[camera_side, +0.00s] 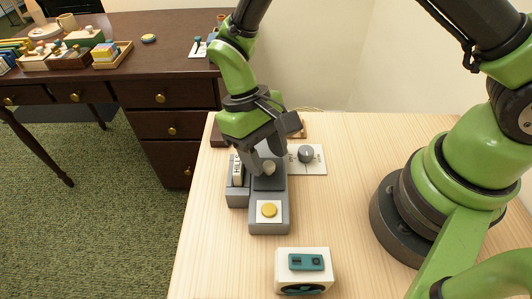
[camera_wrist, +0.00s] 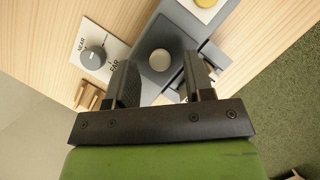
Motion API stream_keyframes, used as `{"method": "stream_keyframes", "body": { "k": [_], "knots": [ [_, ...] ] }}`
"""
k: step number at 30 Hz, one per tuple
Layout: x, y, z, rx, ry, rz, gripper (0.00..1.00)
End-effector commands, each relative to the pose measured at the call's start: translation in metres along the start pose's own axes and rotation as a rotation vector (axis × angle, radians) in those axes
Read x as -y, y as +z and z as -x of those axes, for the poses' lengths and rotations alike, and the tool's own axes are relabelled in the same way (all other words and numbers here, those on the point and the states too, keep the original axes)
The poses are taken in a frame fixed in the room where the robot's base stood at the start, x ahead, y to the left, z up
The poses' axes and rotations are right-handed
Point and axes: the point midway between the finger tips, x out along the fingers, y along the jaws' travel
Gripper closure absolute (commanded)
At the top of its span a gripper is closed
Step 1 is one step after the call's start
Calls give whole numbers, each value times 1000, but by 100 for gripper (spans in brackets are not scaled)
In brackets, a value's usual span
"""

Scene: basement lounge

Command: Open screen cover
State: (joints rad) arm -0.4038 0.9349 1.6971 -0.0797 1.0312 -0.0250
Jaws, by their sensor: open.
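A grey device (camera_side: 282,219) stands on the light wooden table, with a dark panel (camera_side: 268,183) bearing a round beige knob (camera_side: 268,168). The panel looks like the screen cover; what lies under it is hidden. In the wrist view the knob (camera_wrist: 160,60) is just beyond my fingertips, roughly centred between them. My gripper (camera_wrist: 162,78) is open and empty. In the side view my gripper (camera_side: 267,157) points down over the panel, close to the knob; I cannot tell whether it touches.
A yellow button (camera_side: 269,210) is on the device's front. A white plate with a NEAR/FAR dial (camera_side: 306,154) lies to the right. A slot block marked HILL (camera_side: 237,170) adjoins the left. A white box with a teal top (camera_side: 305,262) stands in front.

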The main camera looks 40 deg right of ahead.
Motion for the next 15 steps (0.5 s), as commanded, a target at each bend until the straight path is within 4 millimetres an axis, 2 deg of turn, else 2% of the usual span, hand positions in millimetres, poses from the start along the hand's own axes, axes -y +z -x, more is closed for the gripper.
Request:
{"method": "stream_keyframes", "body": {
  "k": [3,11,15],
  "knots": [
    [0,0,-6,0,1,0,52],
    [0,0,-7,-1,0,1,52],
    [0,0,-7,-1,0,1,84]
  ]
}}
